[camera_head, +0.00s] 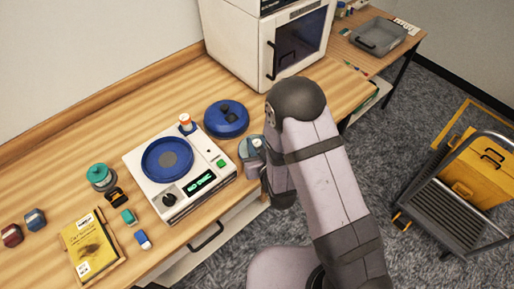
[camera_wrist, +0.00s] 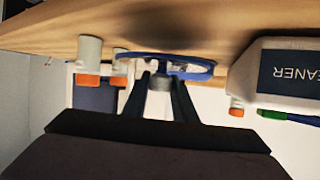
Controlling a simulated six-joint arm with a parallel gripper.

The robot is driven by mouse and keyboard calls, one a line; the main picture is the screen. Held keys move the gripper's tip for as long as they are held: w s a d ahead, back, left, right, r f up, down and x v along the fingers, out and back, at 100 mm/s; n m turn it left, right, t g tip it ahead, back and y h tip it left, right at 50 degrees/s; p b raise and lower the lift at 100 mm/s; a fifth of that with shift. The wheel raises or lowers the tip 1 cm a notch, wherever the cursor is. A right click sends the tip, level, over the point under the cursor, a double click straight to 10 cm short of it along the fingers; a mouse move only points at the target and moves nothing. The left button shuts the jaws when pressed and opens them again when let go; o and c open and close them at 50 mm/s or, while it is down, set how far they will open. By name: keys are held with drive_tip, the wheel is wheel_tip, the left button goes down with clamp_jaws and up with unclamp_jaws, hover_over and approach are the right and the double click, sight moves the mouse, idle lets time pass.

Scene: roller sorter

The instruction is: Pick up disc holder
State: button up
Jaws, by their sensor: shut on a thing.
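In the wrist view, a blue ring-shaped disc holder (camera_wrist: 196,75) with a grey hub shows beyond my gripper (camera_wrist: 160,83). My two dark fingers are shut on the grey hub. The holder is close to the wooden surface; I cannot tell whether it touches it. In the head view my arm hides the gripper tips. A round blue object with dark knobs (camera_head: 226,118) lies on the bench left of my arm; I cannot tell whether it is the same holder. The white sorter (camera_head: 160,200) bears a blue disc-shaped bowl (camera_head: 152,166).
A cleaner bottle (camera_wrist: 285,78) and orange-capped cylinders (camera_wrist: 90,60) flank the holder in the wrist view. A yellow book (camera_head: 92,245) and small coloured items lie left of the sorter. A white cabinet (camera_head: 235,45) stands behind; a trolley (camera_head: 455,195) is on the right.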

sight(257, 143)
drive_tip(key=shift+r+b, duration=0.4)
drive_tip(key=shift+r, duration=2.95)
